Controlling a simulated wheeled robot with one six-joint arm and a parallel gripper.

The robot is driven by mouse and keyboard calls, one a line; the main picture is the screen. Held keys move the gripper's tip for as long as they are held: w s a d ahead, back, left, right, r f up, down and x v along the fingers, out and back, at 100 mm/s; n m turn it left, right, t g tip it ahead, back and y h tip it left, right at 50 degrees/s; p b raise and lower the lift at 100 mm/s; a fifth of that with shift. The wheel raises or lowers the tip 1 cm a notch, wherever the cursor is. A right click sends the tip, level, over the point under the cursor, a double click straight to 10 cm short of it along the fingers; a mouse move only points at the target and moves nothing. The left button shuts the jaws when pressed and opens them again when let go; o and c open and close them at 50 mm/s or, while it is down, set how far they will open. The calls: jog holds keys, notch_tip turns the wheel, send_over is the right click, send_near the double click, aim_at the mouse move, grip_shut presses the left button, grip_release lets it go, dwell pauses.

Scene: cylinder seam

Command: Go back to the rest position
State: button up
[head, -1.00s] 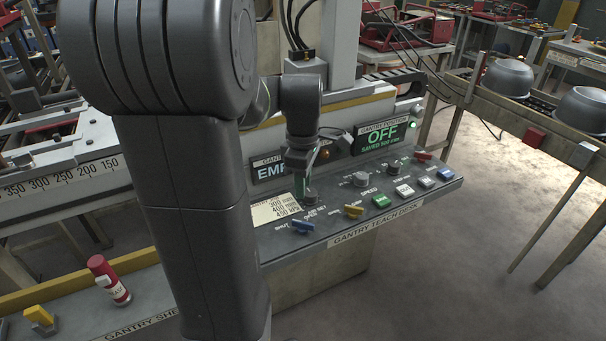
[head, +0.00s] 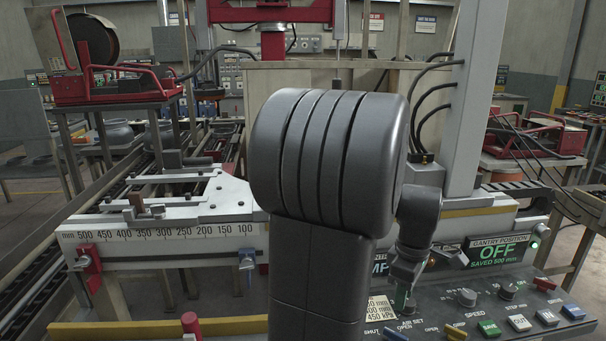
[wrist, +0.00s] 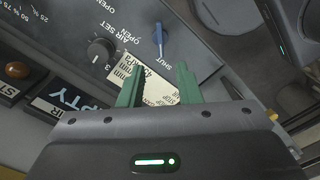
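My gripper (wrist: 160,78) shows in the wrist view with its two green fingers apart and nothing between them. It is above the control desk, over a printed card (wrist: 150,92), near the black AIR SET knob (wrist: 101,50) and a blue lever (wrist: 159,38). In the head view my gripper (head: 404,293) is small, low over the left part of the desk (head: 468,300), partly hidden behind my arm. I cannot tell its exact height above the desk. The card (head: 380,308) also shows there.
The gantry position display (head: 495,250) reads OFF, SAVED 500 mm. The desk carries several knobs and buttons, including a green one (head: 489,328). A rail with a millimetre scale (head: 165,236), a red clamp (head: 88,262) and a blue clamp (head: 246,259) stands left of my arm.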

aim_at(396, 333)
notch_tip(396, 333, down, 11)
jog(key=shift+f, duration=0.15)
jog(key=shift+r, duration=0.2)
dwell(0.3)
